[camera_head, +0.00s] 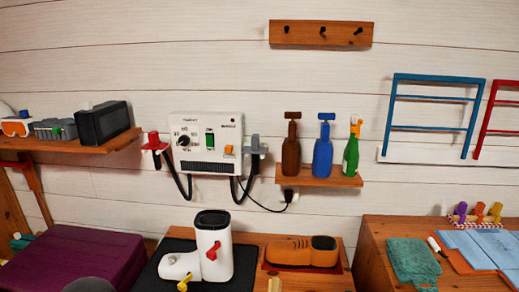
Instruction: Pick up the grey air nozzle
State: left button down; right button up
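A grey air nozzle (254,144) sits at the right side of a white wall-mounted control box (207,136) that has a dial, a green switch and a dark vent. A dark hose hangs below the nozzle and loops back towards the box. A red nozzle (154,143) with a similar dark hose sits at the box's left side. Neither of my grippers shows clearly in the head view, so nothing is seen touching the grey nozzle.
A small shelf (318,179) with brown, blue and green bottles is close right of the nozzle. A black cord hangs between. The wall above the box is clear.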

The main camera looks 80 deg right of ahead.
aim_at(255, 150)
jog(key=u, duration=0.35)
jog(key=i, duration=1.5)
jog(key=z, duration=2.85)
jog(key=i, duration=0.55)
jog(key=u, duration=0.2)
jog(key=k, duration=0.5)
jog(key=z, duration=0.2)
